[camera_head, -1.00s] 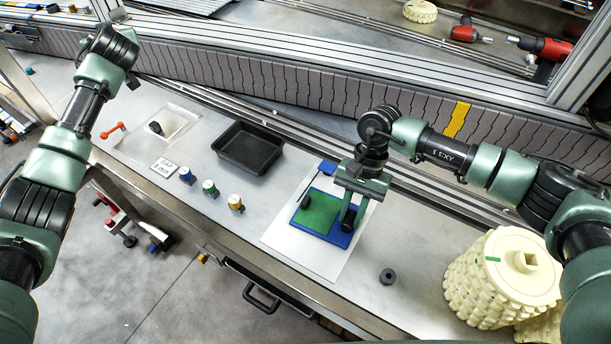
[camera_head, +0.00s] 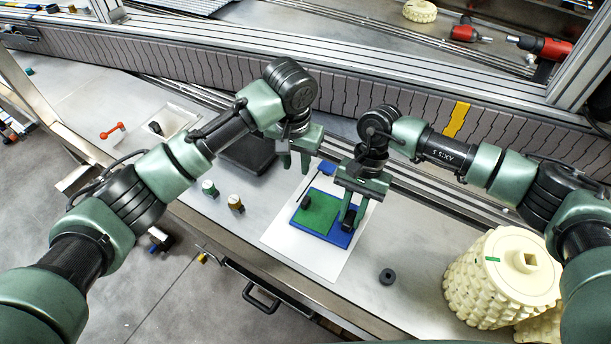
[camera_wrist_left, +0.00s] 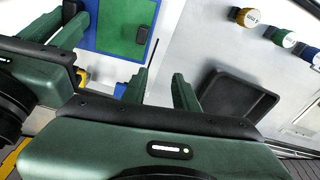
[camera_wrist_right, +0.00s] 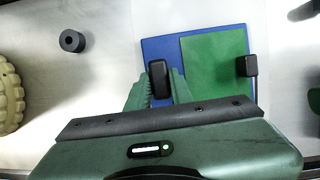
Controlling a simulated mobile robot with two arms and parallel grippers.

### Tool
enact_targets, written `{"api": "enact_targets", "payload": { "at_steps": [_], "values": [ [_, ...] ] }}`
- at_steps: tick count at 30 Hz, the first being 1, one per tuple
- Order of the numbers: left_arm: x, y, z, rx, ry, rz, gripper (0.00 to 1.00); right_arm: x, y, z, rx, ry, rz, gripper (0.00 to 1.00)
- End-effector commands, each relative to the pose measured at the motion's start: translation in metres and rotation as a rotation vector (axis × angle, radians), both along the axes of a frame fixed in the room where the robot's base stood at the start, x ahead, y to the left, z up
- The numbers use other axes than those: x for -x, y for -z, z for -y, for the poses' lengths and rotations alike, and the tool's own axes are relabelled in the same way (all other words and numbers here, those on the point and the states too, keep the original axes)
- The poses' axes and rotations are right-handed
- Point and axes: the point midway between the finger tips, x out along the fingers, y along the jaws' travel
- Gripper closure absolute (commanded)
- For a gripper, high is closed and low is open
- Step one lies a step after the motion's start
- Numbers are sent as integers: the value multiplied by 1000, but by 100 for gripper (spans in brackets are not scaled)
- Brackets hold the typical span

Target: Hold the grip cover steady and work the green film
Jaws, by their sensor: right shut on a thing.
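The blue plate (camera_head: 341,238), apparently the grip cover, lies on a white sheet (camera_head: 318,262). The green film (camera_head: 316,214) lies flat over part of it. A small black tab (camera_wrist_right: 248,66) sits at the film's outer edge; it also shows in the left wrist view (camera_wrist_left: 142,34). My right gripper (camera_head: 353,215) is shut on a black block (camera_wrist_right: 159,78) on the blue part of the plate. My left gripper (camera_head: 294,168) is open and empty, above the bench between the black tray and the plate; its parted fingers show in the left wrist view (camera_wrist_left: 160,86).
A grey ring (camera_head: 387,276) and a large cream roller (camera_head: 480,284) are to the right. The conveyor runs behind.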

Motion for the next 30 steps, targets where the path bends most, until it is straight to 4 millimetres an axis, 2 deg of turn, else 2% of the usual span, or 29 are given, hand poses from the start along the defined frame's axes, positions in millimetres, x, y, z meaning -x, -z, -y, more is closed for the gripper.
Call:
{"api": "enact_targets", "payload": {
  "at_steps": [1, 3, 7, 11, 17, 29, 30],
  "values": [
    [14, 1, 8, -8, 38, -32, 71, 0, -1, 0, -1, -1, 1, 100],
    [28, 2, 13, -19, 77, -69, 71, 0, -1, 0, -1, -1, 1, 100],
    [42, 3, 18, -28, 114, -103, 71, 0, -1, 0, -1, -1, 1, 100],
    [44, 8, 19, -29, 119, -109, 71, 0, -1, 0, -1, -1, 1, 100],
    [43, 25, 18, -30, 116, -107, 71, 0, -1, 0, -1, -1, 1, 100],
    [43, 84, 18, -31, 114, -108, 71, 0, -1, 0, -1, -1, 1, 100],
    [43, 82, 19, -27, 115, -105, 79, 0, -1, 0, -1, -1, 1, 100]
  ]
}}
